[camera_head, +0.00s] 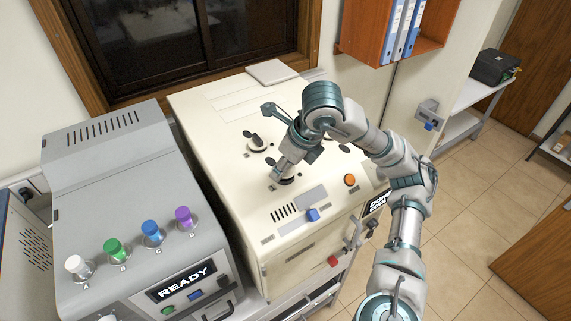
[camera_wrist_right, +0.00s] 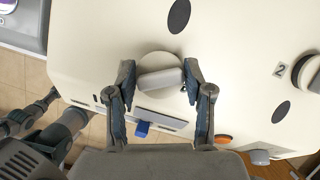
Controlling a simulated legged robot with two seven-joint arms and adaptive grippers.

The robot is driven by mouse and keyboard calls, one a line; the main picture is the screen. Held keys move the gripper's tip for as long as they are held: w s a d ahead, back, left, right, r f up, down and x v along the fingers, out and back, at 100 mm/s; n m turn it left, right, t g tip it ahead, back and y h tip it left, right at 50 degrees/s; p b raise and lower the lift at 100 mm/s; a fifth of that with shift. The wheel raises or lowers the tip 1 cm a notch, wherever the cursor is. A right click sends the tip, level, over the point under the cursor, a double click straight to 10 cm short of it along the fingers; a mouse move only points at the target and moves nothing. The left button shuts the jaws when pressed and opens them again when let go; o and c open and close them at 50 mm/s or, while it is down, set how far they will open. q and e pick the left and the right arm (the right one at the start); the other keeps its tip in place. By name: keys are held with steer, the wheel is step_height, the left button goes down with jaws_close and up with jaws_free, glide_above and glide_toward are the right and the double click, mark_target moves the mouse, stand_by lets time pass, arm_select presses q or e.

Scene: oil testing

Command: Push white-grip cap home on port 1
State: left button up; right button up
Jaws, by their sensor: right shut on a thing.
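My right gripper (camera_wrist_right: 158,85) is shut on the bar, one finger at each end. In the head view my right gripper (camera_head: 280,174) points down at the machine's front top, hiding most of the cap. I cannot tell whether a gap is left under the cap. No port 1 label is readable. A dark-grip cap (camera_wrist_right: 308,72) sits by the label 2 at the right.
The pale machine (camera_head: 215,125) has a blue switch (camera_head: 313,215), an orange button (camera_head: 349,180) and several dark oval marks on top. A grey machine (camera_head: 110,190) with several coloured knobs stands at the left. A flat pale pad (camera_head: 272,72) lies at the back.

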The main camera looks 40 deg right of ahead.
stand_by(0.3)
steer(key=o, duration=1.3)
steer(key=shift+o, duration=0.2)
steer(key=shift+r+p, duration=3.3)
steer(key=shift+r, duration=0.25)
jaws_close()
steer(key=shift+f, duration=0.25)
